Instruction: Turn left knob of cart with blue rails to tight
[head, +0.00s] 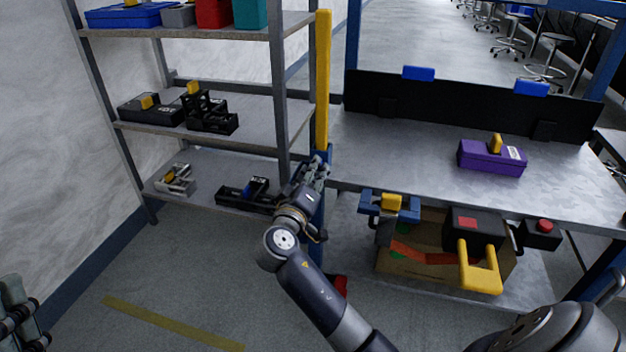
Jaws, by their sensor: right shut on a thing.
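A unit with blue uprights (353,35) and a grey worktop (400,160) stands at the right in the head view. A blue-framed piece (372,208) with a yellow block (391,202) sits below its front edge. I cannot make out which part is the left knob. My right gripper (318,168) is shut beside the yellow and blue post at the worktop's left end. What it holds is hidden by its fingers. My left gripper (14,312) shows only in part at the lower left edge, and its opening is unclear.
A grey metal rack (210,208) with several black devices stands on the left. A purple case (491,158) lies on the worktop. A black box with a yellow handle (480,268) and a cardboard box (395,265) are below.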

